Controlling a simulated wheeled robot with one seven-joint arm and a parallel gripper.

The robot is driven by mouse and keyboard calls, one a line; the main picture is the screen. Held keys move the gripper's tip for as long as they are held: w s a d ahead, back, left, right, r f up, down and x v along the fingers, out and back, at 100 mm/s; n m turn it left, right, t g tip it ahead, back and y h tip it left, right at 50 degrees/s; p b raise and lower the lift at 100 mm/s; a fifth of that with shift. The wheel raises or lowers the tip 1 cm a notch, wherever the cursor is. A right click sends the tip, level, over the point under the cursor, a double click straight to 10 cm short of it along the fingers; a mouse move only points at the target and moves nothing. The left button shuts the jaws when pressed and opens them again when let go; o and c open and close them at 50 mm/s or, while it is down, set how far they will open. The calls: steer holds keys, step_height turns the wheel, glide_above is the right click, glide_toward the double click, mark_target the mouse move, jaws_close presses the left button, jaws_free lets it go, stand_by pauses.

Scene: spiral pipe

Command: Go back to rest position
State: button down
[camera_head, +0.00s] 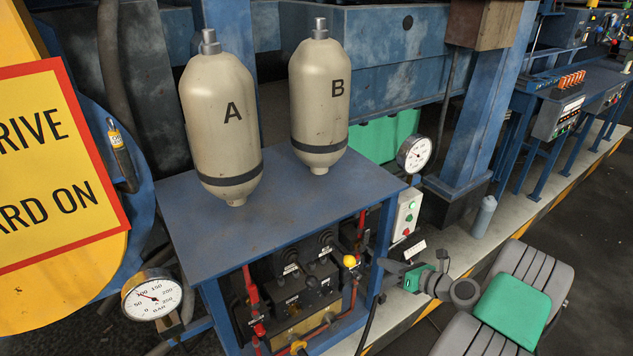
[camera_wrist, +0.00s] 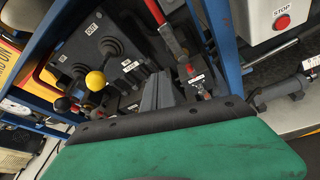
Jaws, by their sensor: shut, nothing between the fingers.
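My gripper (camera_head: 388,267) is at the right front of the blue hydraulic stand in the head view, beside the stand's right post. Its fingers are together with nothing between them. In the wrist view the grey fingers (camera_wrist: 160,92) show shut above my green arm cover, which fills the lower part. They point toward a black valve block (camera_wrist: 90,62) with levers, and appear apart from it. A yellow-knobbed lever (camera_wrist: 95,80) stands to their left and a red-handled lever (camera_wrist: 168,32) above them.
Two tanks, A (camera_head: 222,135) and B (camera_head: 321,100), stand on the blue stand top (camera_head: 270,215). Pressure gauges (camera_head: 151,294) (camera_head: 414,154) flank it. A button box (camera_head: 406,214) is behind my gripper. A grey bottle (camera_head: 484,217) stands on the walkway. The dark floor at right looks clear.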

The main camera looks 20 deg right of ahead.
steer(key=s+a+f+n+g+y, duration=0.1)
steer(key=s+a+f+n+g, duration=0.3)
steer(key=s+f+n, duration=0.4)
steer(key=s+a+f+n+g+y, duration=0.1)
steer(key=s+a+f+n+g, duration=0.3)
steer(key=n, duration=0.5)
steer(key=s+a+r+n+g+h, duration=0.15)
steer(key=s+n+g, duration=0.45)
steer(key=s, duration=0.8)
step_height(320, 180, up, 14)
steer(key=s+a+n+g+h, duration=0.1)
steer(key=a+n+h, duration=0.2)
steer(key=n+h, duration=0.25)
steer(key=w+a+r+n+t+p, duration=0.1)
steer(key=w+a+r+n+t, duration=0.4)
steer(key=a+r, duration=0.7)
steer(key=w+r+n, duration=0.2)
steer(key=w, duration=0.1)
steer(key=shift+w+a+r+h, duration=0.15)
steer(key=shift+w+a+h, duration=0.15)
steer(key=shift+w+h, duration=0.1)
